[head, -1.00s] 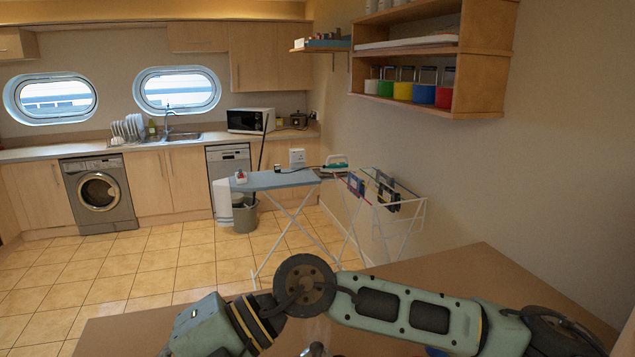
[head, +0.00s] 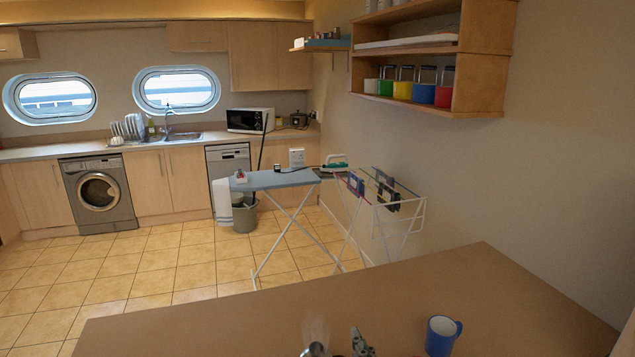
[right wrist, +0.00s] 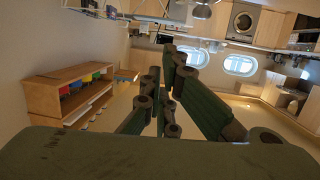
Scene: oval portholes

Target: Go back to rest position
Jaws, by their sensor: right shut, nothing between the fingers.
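My right gripper (right wrist: 170,68) shows in the right wrist view, with its dark green fingers reaching up through the middle of the picture. It is shut and holds nothing. The room appears upside down around it. My left gripper is in no view.
A brown table (head: 230,325) fills the bottom of the head view, with a blue mug (head: 441,336) near its front. An ironing board (head: 275,180) and a drying rack (head: 385,195) stand beyond.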

